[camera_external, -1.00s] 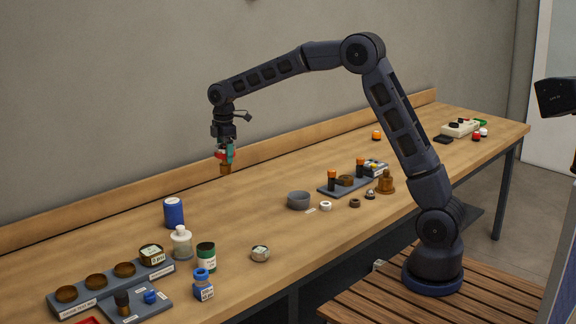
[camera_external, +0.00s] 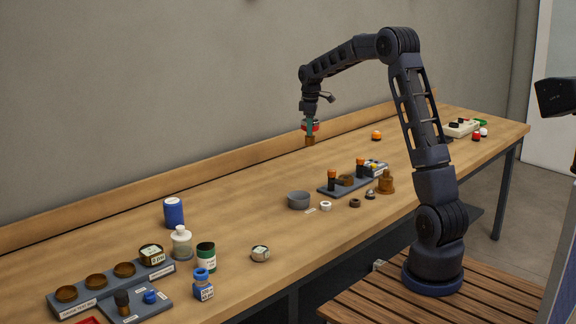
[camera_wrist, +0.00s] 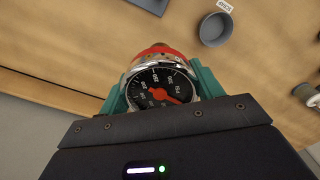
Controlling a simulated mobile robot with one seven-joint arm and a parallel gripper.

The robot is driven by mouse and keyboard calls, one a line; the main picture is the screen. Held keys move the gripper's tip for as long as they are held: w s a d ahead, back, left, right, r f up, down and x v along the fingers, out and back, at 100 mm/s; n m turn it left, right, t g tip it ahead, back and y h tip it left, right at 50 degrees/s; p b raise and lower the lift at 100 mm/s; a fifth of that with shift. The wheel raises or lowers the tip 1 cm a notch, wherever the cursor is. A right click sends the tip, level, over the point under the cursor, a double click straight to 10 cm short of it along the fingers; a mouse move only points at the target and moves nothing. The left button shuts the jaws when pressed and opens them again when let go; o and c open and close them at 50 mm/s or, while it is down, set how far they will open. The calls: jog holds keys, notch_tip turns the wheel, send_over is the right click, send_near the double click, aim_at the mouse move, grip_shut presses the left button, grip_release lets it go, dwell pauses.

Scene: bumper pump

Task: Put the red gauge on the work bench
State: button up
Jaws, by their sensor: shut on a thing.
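The red gauge (camera_wrist: 158,88) has a black dial with a red needle, a silver rim and a red band. My gripper (camera_external: 310,127) is shut on it, with teal fingers on both sides of the gauge in the wrist view. In the external view the red gauge (camera_external: 316,127) is held above the back part of the work bench (camera_external: 240,200), with its brass-coloured end (camera_external: 310,141) pointing down. It looks clear of the bench top. The gauge's far side is hidden.
A grey bowl (camera_external: 299,201) and a grey tray (camera_external: 331,188) with dark orange-capped bottles stand in the middle. Bottles, a blue can (camera_external: 173,213) and a cup rack (camera_external: 78,304) stand at the left. The bench around and behind the bowl is largely bare.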

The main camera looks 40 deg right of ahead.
jog(key=s+d+m, duration=0.3)
jog(key=s+d, duration=0.5)
jog(key=d, duration=0.4)
jog(key=s+d+m, duration=0.2)
jog(key=s+d, duration=0.6)
jog(key=d, duration=0.3)
jog(key=s+d+m, duration=0.3)
jog(key=s+d, duration=0.6)
jog(key=d, duration=0.3)
jog(key=f, duration=2)
jog(key=shift+w, duration=0.25)
jog(key=shift+f, duration=0.1)
jog(key=o, duration=1.3)
